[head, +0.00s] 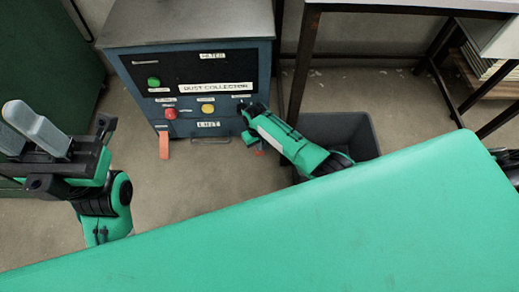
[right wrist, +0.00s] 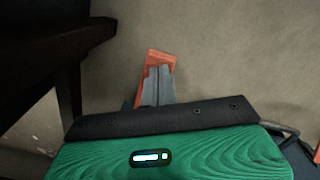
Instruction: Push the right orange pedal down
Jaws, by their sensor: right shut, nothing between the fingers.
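The right orange pedal (right wrist: 160,60) shows in the right wrist view just beyond my right fingertips. In the head view only a small orange bit of it (head: 260,153) shows below my right arm. My right gripper (right wrist: 159,72) is shut and empty, its grey fingers overlapping the pedal in view; I cannot tell whether they touch it. The left orange pedal (head: 164,146) stands upright at the front of the dust collection cabinet (head: 120,100) in the head view. My left gripper (head: 14,114) is at the far left, its two grey fingers apart and empty, well away from the pedals.
The cabinet front has green, red and yellow buttons. A dark bin (head: 345,128) stands right of my right arm, near a dark table leg (head: 303,65). A large green surface (head: 300,230) fills the foreground. Bare floor (head: 205,180) lies in front of the cabinet.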

